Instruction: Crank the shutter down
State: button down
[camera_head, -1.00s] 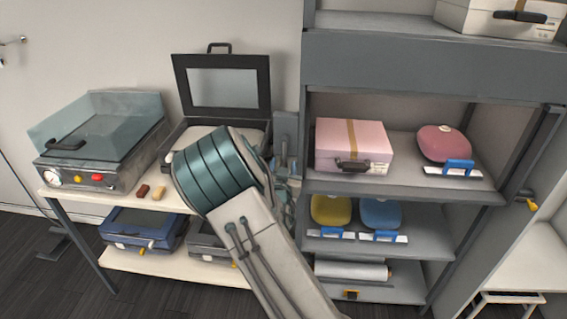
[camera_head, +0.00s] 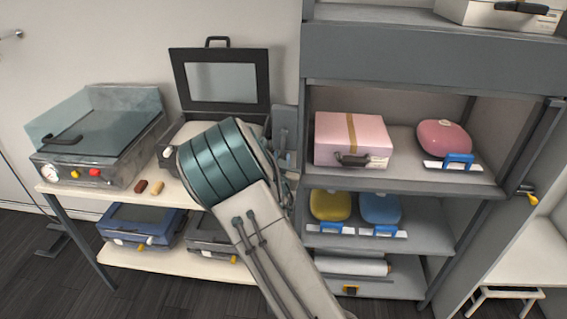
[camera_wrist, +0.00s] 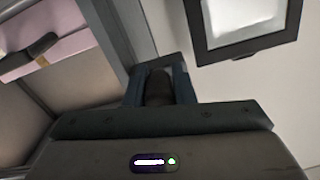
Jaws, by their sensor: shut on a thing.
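The shutter's slats cannot be made out. A plain dark grey panel (camera_head: 430,55) spans the top of the open shelf bay, and I cannot tell whether it is the shutter or its housing. My gripper (camera_wrist: 160,88) is shut around a dark upright piece (camera_wrist: 158,86) in the wrist view, apparently the crank handle. The rest of that piece is hidden by the gripper body. A grey bracket-like part (camera_head: 284,128) shows on that post.
The bay holds a pink case (camera_head: 352,140), a red pouch (camera_head: 443,138), yellow (camera_head: 330,205) and blue (camera_head: 380,209) pouches. Left, a table holds a glass-lidded machine (camera_head: 100,140) and an open dark-lidded case (camera_head: 220,80). A yellow-tipped lever (camera_head: 528,193) sits on the right post.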

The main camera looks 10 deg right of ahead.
jog(key=w+a+r+m+b, duration=0.1)
jog(key=a+r+m+b, duration=0.2)
jog(key=m+b, duration=0.7)
jog(key=w+a+r+m+b, duration=0.1)
jog(key=a+r+m+b, duration=0.2)
jog(key=r+m+b, duration=0.3)
jog(key=shift+a+r+m+h+b, duration=0.25)
jog(key=shift+m+b, duration=2.05)
jog(key=shift+b, duration=2.05)
jog(key=shift+d, duration=0.1)
jog(key=c, duration=1.2)
grip_release()
jog(key=v, duration=1.4)
jog(key=shift+b, duration=0.3)
